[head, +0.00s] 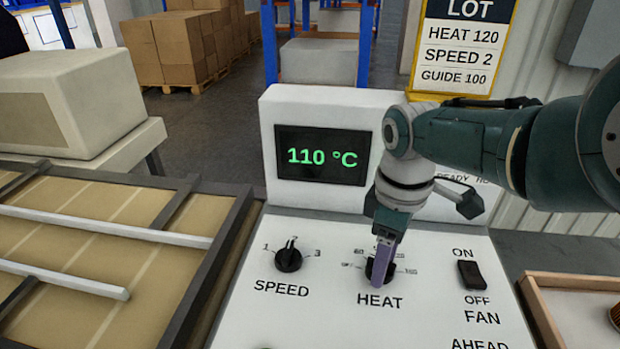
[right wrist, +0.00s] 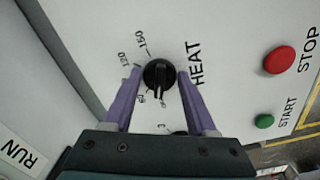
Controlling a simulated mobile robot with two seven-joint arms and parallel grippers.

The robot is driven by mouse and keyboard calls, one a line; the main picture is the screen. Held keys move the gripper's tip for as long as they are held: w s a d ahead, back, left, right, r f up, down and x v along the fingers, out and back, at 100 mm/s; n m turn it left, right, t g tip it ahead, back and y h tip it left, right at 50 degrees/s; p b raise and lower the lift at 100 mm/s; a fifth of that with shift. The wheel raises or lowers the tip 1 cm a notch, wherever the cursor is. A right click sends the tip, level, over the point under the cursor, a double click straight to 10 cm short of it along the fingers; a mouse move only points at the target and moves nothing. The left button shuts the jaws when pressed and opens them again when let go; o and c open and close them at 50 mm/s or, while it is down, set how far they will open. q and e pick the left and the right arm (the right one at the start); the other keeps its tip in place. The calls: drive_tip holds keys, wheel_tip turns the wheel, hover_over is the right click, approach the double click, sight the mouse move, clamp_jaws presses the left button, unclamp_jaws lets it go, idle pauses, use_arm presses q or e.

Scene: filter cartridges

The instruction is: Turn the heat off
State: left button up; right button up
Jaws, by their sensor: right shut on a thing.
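The black HEAT knob (head: 370,269) is on the white panel, partly hidden by my right gripper (head: 383,277). In the right wrist view the knob (right wrist: 158,74) sits between the two purple fingers of the right gripper (right wrist: 159,76), which is shut on it from both sides. The knob's pointer ridge points toward the bottom of that view; I cannot tell exactly which mark it meets. Marks 120 and 150 show on its far side. The display (head: 322,156) reads 110 °C in green. My left gripper is not in view.
The SPEED knob (head: 289,257) is to the left, near 2. The FAN switch (head: 471,274) is to the right. In the wrist view, a red STOP button (right wrist: 279,60) and a green START button (right wrist: 265,121) are near. A sign (head: 464,45) reads HEAT 120, SPEED 2, GUIDE 100.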

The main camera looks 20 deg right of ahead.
drive_tip(key=shift+n, duration=1)
drive_tip(key=shift+w+n, duration=0.1)
drive_tip(key=shift+n, duration=0.2)
drive_tip(key=o, duration=1.3)
drive_tip(key=shift+o, duration=0.2)
wheel_tip(320, 180, up, 9)
drive_tip(key=p, duration=0.6)
drive_tip(key=shift+f, duration=0.1)
drive_tip(key=shift+r+p, duration=0.35)
drive_tip(key=shift+r, duration=0.2)
